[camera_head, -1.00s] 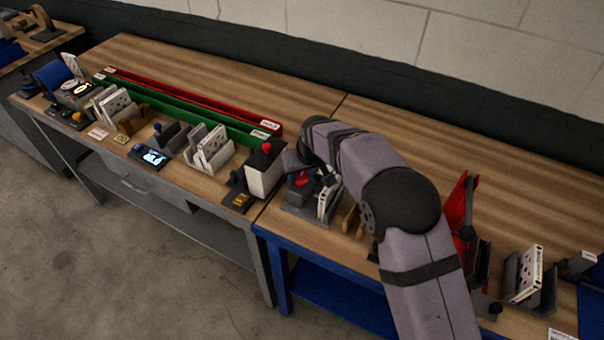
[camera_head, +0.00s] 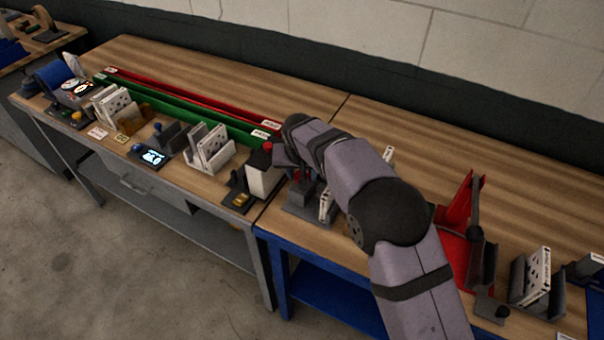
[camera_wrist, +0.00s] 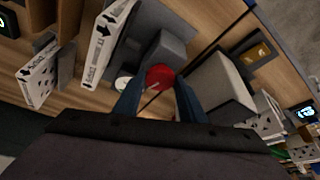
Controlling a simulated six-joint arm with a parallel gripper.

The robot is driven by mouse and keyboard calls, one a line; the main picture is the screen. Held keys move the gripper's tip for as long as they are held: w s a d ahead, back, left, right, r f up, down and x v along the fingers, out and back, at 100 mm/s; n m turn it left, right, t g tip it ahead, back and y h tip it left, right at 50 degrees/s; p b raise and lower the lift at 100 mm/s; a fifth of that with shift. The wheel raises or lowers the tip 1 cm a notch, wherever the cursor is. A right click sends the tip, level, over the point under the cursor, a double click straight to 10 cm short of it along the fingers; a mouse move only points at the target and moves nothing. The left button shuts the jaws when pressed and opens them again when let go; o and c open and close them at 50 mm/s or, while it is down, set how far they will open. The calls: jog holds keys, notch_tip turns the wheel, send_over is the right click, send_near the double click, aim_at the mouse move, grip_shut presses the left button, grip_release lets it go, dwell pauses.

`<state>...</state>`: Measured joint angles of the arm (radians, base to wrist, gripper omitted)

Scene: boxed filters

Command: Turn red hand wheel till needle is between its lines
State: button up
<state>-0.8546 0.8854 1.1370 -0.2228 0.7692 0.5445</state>
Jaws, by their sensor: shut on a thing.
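The red hand wheel (camera_wrist: 158,75) sits beside a grey block on a dark fixture in the wrist view. My gripper (camera_wrist: 158,84) has one finger on each side of the wheel and is shut on it. A small white round face (camera_wrist: 122,83), possibly the gauge, shows left of the wheel, partly covered by a finger. Its needle and lines cannot be made out. In the head view my gripper is over the fixture (camera_head: 299,212) near the seam of the two benches, and my arm hides much of it.
White filter boxes (camera_wrist: 103,42) stand close to the left of the wheel in the wrist view. A pale block (camera_wrist: 217,88) stands close on the right. In the head view, a red stand (camera_head: 457,245) is right of my arm, and green and red rails (camera_head: 190,110) run along the left bench.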

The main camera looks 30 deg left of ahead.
jog(key=o, duration=1)
jog(key=shift+b+v, duration=1.5)
jog(key=shift+v, duration=2.2)
jog(key=s+d+f+m+g, duration=0.1)
jog(key=s+d, duration=0.5)
jog(key=d, duration=0.8)
jog(key=s+d+f+m+g+h, duration=0.1)
jog(key=s+d+f, duration=0.3)
jog(key=d, duration=1.1)
jog(key=s+d+f+m+g, duration=0.2)
jog(key=s+d, duration=0.7)
jog(key=d, duration=0.5)
jog(key=shift+s+d+f+m+h, duration=0.3)
jog(key=shift+d+f+m+h, duration=0.15)
jog(key=shift+f, duration=0.25)
